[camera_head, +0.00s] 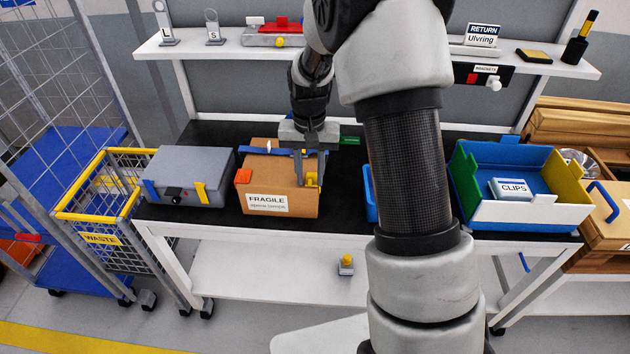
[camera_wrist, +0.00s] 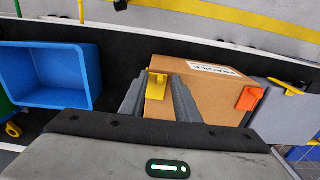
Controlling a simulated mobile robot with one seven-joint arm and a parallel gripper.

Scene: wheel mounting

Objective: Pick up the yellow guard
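The yellow guard (camera_head: 312,180) sits on the upper right edge of the cardboard box (camera_head: 300,202), which is labelled FRAGILE. In the wrist view the yellow guard (camera_wrist: 157,84) shows on the corner of the box (camera_wrist: 205,88). My gripper (camera_head: 310,168) points down over this end of the box. In the wrist view my gripper (camera_wrist: 155,92) is open, with one finger on each side of the guard. A gap seems to show between the fingers and the guard, and I cannot tell whether either touches it.
An orange guard (camera_head: 243,176) sits on the box's left edge. A grey case (camera_head: 187,172) stands left of the box. A blue bin (camera_wrist: 45,72) stands on the other side. A bin with a CLIPS label (camera_head: 530,213) is at right. A shelf (camera_head: 400,61) runs above.

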